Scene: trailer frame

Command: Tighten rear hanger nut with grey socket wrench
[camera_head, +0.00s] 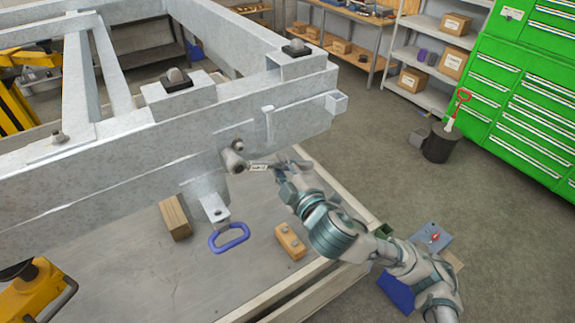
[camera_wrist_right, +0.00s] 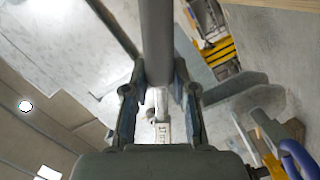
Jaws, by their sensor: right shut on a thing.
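The grey socket wrench (camera_head: 234,161) has its cylindrical socket end against or very near the side of the trailer frame (camera_head: 120,155), by a round fitting (camera_head: 238,145). A labelled part of the wrench (camera_head: 259,168) runs from there to my right gripper (camera_head: 281,168). My right gripper is shut on the wrench. In the right wrist view, a grey cylinder (camera_wrist_right: 157,45) stands between the fingers (camera_wrist_right: 160,85), with a labelled piece below it. I cannot make out the hanger nut, and cannot tell whether the socket sits on it. My left gripper is not in view.
Below the frame, a table (camera_head: 190,285) holds wooden blocks (camera_head: 174,217) (camera_head: 290,241). A blue loop handle (camera_head: 229,238) hangs near a bracket (camera_head: 213,207). A yellow stand (camera_head: 35,292) is at lower left.

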